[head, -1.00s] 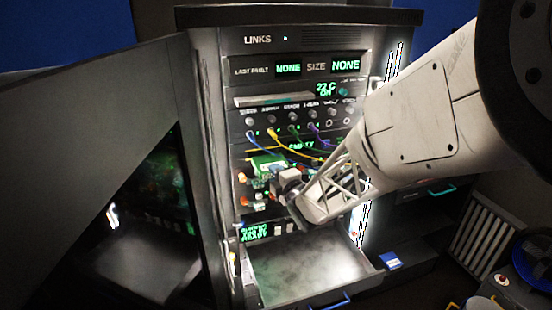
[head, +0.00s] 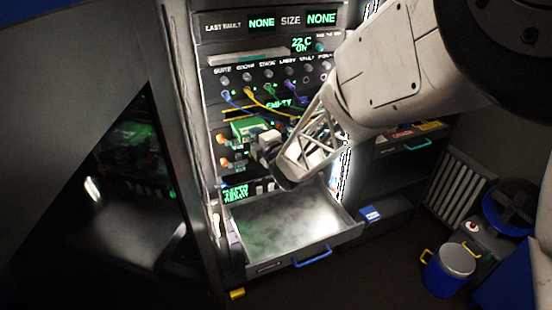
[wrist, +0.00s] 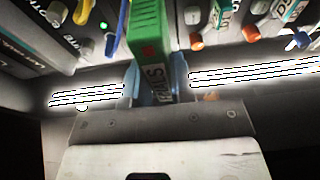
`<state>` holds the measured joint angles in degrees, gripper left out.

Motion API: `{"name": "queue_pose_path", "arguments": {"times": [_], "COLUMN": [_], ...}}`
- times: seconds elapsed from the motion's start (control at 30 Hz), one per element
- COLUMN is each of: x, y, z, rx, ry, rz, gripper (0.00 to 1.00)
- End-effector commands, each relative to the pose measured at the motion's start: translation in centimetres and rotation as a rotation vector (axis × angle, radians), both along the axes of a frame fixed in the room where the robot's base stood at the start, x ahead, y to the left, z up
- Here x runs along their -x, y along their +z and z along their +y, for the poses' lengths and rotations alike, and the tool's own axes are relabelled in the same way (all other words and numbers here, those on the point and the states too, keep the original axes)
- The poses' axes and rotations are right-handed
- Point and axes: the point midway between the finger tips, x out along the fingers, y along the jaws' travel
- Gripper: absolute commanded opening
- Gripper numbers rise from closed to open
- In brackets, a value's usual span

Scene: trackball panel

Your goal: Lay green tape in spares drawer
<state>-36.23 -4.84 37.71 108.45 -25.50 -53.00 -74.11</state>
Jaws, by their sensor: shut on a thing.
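The green tape (wrist: 147,35) is a green block with a red mark and a partly readable label on its end. In the wrist view it sits between the blue fingers of my gripper (wrist: 156,82), which is shut on it. In the head view the green tape (head: 246,127) shows beside my gripper (head: 268,146), in front of the panel and above an open drawer. That drawer (head: 345,226) is pulled out, with a blue handle and a bare floor. Its front label is too small to read, so I cannot tell if it is the spares drawer.
Coloured cables (head: 262,100) hang across the panel (head: 215,50) close to my gripper. An open dark door (head: 60,120) stands at the left. A cabinet with a teal-handled drawer (head: 415,144) is at the right. A blue bucket (head: 447,270) stands on the floor at right.

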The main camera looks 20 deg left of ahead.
Motion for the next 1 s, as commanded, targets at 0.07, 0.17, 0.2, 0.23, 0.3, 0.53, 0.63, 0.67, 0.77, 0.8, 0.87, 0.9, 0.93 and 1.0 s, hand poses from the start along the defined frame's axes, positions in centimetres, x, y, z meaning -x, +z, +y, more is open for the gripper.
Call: {"name": "queue_pose_path", "arguments": {"times": [0.07, 0.17, 0.2, 0.23, 0.3, 0.53, 0.63, 0.67, 0.77, 0.8, 0.87, 0.9, 0.93, 1.0], "x": [-0.2, -0.4, -0.5, -0.6, -0.8, -2.0, -2.4, -2.5, -2.8, -2.9, -2.9, -3.0, -3.0, -3.0], "y": [-1.2, -3.1, -3.9, -4.5, -6.2, -11.6, -14.3, -15.1, -17.9, -19.2, -20.9, -22.1, -22.9, -24.7], "z": [-0.4, -1.1, -1.3, -1.6, -2.2, -4.8, -6.1, -6.5, -8.0, -8.7, -9.7, -10.4, -10.9, -11.9], "rx": [0.011, 0.028, 0.035, 0.042, 0.056, 0.126, 0.159, 0.169, 0.203, 0.218, 0.238, 0.251, 0.260, 0.281], "ry": [-0.003, -0.005, -0.006, -0.006, -0.008, -0.011, -0.012, -0.011, -0.011, -0.011, -0.008, -0.008, -0.008, -0.006], "rz": [0.013, 0.034, 0.043, 0.049, 0.067, 0.121, 0.149, 0.157, 0.189, 0.204, 0.224, 0.238, 0.248, 0.271], "gripper": [0.00, 0.00, 0.00, 0.00, 0.00, 0.00, 0.00, 0.00, 0.00, 0.00, 0.00, 0.00, 0.00, 0.00]}}
